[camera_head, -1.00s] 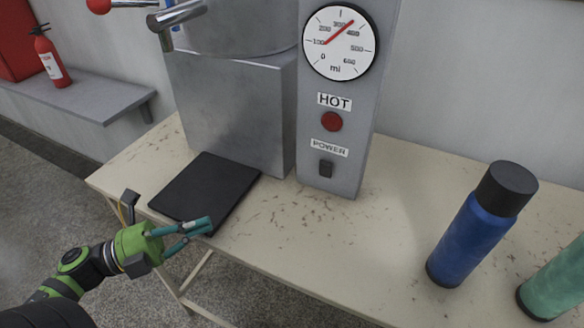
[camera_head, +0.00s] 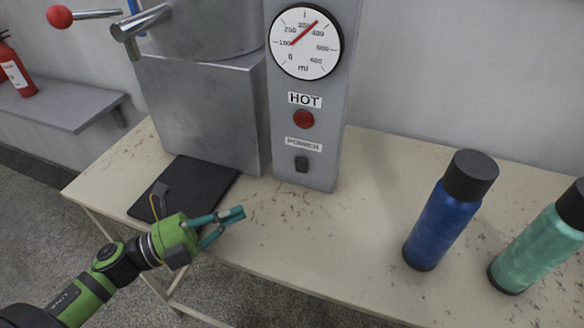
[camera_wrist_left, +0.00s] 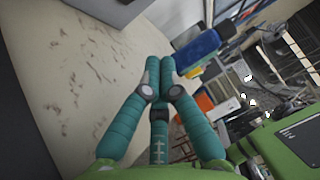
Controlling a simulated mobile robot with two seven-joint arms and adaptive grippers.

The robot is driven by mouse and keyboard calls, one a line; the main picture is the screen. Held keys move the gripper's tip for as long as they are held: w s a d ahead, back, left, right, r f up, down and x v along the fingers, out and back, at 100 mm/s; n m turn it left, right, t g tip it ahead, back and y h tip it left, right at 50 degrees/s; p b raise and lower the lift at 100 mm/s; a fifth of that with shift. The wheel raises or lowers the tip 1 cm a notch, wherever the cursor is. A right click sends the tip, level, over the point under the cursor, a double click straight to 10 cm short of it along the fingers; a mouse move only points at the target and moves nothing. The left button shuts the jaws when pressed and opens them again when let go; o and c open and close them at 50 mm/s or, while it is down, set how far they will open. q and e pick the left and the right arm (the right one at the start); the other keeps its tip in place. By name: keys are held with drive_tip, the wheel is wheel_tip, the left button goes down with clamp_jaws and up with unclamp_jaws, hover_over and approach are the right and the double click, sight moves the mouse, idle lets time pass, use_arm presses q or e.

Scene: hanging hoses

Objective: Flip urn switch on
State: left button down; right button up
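The grey urn panel (camera_head: 308,110) carries a small dark power switch (camera_head: 302,163) below the POWER label, under a round red HOT lamp (camera_head: 304,119). The lamp looks dull red. Which way the switch is tipped is too small to tell. The metal urn (camera_head: 205,110) stands to the left of the panel. My left gripper (camera_head: 236,214) is over the table's front part, below and left of the switch and apart from it. Its teal fingertips lie together in the left wrist view (camera_wrist_left: 160,68), with nothing between them. My right gripper is out of view.
A blue bottle (camera_head: 442,215) and a green bottle (camera_head: 540,245) stand on the worn cream table (camera_head: 330,235) at the right. A black mat (camera_head: 205,190) lies before the urn. A tap lever with a red knob (camera_head: 60,16) sticks out left. The tabletop before the panel is clear.

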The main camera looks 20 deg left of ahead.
use_arm(q)
drive_tip(key=p+x, duration=0.1)
drive_tip(key=x, duration=0.4)
drive_tip(key=p+x, duration=0.2)
drive_tip(key=x, duration=0.3)
drive_tip(key=shift+w+d+r, duration=0.1)
drive_tip(key=shift+w+r, duration=0.1)
drive_tip(key=shift+r, duration=0.05)
drive_tip(key=w, duration=0.1)
drive_tip(key=w+p, duration=0.1)
drive_tip(key=w, duration=0.1)
drive_tip(key=shift+w+d+r, duration=0.1)
drive_tip(key=shift+d+r, duration=0.1)
drive_tip(key=shift+d, duration=0.05)
drive_tip(key=shift+w, duration=0.45)
drive_tip(key=w+r+n+y+p, duration=0.1)
drive_tip(key=p, duration=0.5)
drive_tip(key=shift+w+r+g, duration=0.1)
drive_tip(key=shift+r+g, duration=0.2)
drive_tip(key=shift+r, duration=0.1)
drive_tip(key=shift+f+b, duration=0.5)
drive_tip(key=shift+f, duration=0.05)
drive_tip(key=v, duration=1.2)
drive_tip(key=shift+r, duration=0.1)
